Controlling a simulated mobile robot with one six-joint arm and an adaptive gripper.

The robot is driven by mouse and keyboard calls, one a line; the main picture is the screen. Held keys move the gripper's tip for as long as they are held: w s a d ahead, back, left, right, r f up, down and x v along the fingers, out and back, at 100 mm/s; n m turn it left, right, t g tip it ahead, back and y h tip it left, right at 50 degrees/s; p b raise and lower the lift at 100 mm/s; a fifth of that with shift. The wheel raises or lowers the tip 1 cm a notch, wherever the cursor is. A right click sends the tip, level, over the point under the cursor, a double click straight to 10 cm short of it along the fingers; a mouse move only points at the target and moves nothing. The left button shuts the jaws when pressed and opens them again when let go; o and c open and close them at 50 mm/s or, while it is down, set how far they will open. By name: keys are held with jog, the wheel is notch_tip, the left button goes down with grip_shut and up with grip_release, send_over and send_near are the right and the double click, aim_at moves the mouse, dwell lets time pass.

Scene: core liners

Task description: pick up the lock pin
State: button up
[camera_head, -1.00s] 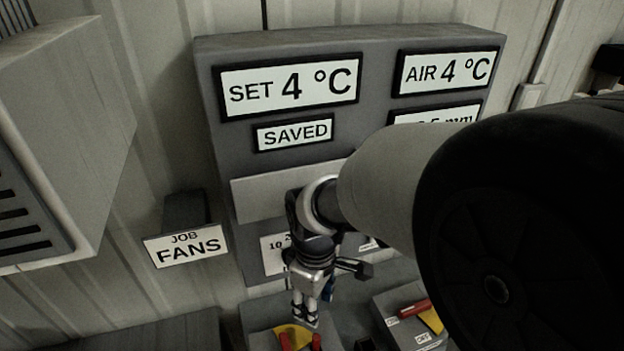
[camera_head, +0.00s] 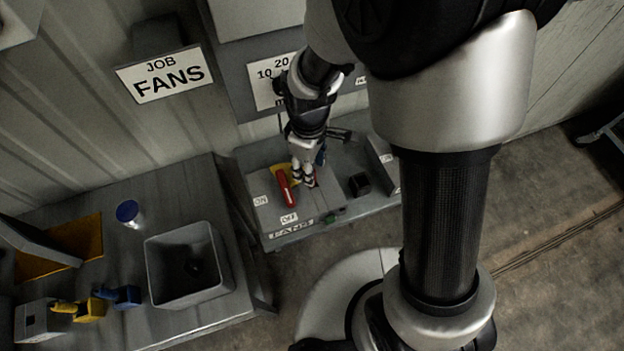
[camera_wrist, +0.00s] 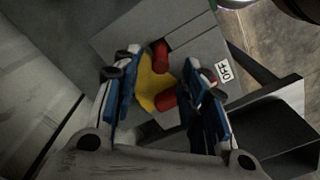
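The fans control box (camera_head: 265,215) carries a yellow plate (camera_head: 275,172) and a long red lever (camera_head: 284,186). A short red piece, which looks like the lock pin (camera_head: 315,181), shows to the lever's right, partly hidden by my gripper (camera_head: 303,180). In the wrist view my gripper (camera_wrist: 160,56) is open, with blue-padded fingers either side of this red pin (camera_wrist: 161,54). A gap seems to show on both sides of it. The red lever (camera_wrist: 166,101) lies nearer the camera, partly behind the right finger. The yellow plate (camera_wrist: 147,82) shows between the fingers.
A black square socket or block (camera_head: 360,184) and a green button (camera_head: 328,217) are on the control box. To the left, a table (camera_head: 95,205) holds a grey bin (camera_head: 152,275), a blue-capped jar (camera_head: 128,213) and yellow and blue pieces (camera_head: 120,296). The FANS sign (camera_head: 165,75) hangs above.

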jog(key=f, duration=0.1)
jog(key=f+b, duration=0.1)
jog(key=f, duration=0.1)
jog(key=f+b, duration=0.1)
jog(key=f, duration=0.1)
jog(key=shift+s+d+f, duration=0.1)
jog(key=shift+d, duration=0.15)
jog(key=shift+c, duration=0.6)
grip_shut()
